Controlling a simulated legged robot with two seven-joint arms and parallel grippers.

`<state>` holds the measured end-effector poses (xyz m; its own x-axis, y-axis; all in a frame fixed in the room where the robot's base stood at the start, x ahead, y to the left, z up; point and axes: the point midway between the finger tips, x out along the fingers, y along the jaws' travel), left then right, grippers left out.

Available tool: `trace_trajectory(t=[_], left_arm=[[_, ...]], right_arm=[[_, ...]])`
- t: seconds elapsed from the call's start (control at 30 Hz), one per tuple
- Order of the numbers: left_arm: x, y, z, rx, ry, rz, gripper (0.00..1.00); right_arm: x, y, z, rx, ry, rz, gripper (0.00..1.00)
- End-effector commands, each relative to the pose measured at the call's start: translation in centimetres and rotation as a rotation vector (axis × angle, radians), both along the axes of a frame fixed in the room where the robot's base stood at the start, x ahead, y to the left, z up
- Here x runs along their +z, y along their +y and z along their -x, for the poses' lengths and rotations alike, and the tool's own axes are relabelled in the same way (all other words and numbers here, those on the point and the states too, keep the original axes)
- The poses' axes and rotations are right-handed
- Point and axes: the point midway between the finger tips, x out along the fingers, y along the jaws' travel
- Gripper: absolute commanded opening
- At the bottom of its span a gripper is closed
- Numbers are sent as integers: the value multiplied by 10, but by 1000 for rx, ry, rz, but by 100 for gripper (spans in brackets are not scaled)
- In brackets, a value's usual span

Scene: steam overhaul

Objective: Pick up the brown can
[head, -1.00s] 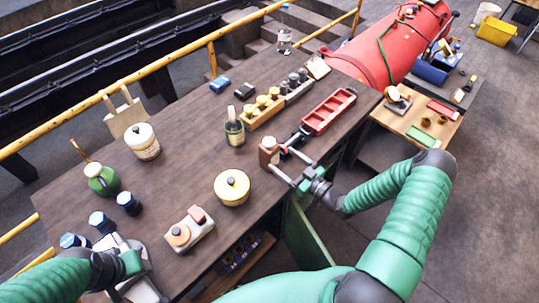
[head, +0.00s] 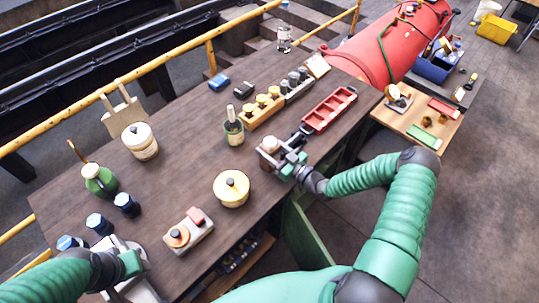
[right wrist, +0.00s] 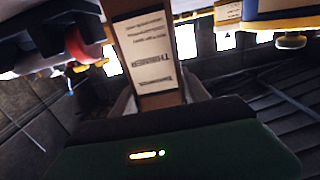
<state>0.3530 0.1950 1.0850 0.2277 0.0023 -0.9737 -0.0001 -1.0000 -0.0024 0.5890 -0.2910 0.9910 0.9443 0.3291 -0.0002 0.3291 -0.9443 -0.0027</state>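The brown can (head: 267,159), with a pale cap, stands upright at the bench's near edge in the head view. In the right wrist view the can (right wrist: 120,38) fills the middle and shows a white label reading THINNER, upside down. My right gripper (head: 275,158) is at the can, and its grey fingers lie close against both sides of it in the wrist view; it looks shut on the can. My left gripper (head: 132,264) is at the lower left by a grey-white device, and its fingers are not clear.
A red tray (head: 330,110) lies right behind the can. A row of yellow-topped pieces (head: 262,111) is behind. Bare bench top (head: 185,180) lies further left.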

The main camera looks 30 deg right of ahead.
Motion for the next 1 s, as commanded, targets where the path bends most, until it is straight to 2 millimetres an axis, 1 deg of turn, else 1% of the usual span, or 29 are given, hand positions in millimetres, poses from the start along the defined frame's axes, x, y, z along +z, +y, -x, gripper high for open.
trace_trajectory(t=[0.03, 0.3, 0.67, 0.77, 0.87, 1.0], left_arm=[[0, 0, 0, 0, 0, 0, 44], [0, 0, 0, 0, 0, 0, 44], [2, 0, 0, 0, 0, 0, 44], [7, 0, 0, 0, 0, 0, 44], [16, 0, 0, 0, 0, 0, 44], [30, 0, 0, 0, 0, 0, 44]], right_arm=[[0, 0, 0, -1, 0, 0, 36], [0, 0, 0, 0, 0, 1, 1], [4, 0, 0, 0, -3, 0, 0], [11, 0, 0, 0, -3, 1, 0], [23, 0, 0, 2, -3, 2, 0], [45, 1, 0, 2, -3, 2, 0]])
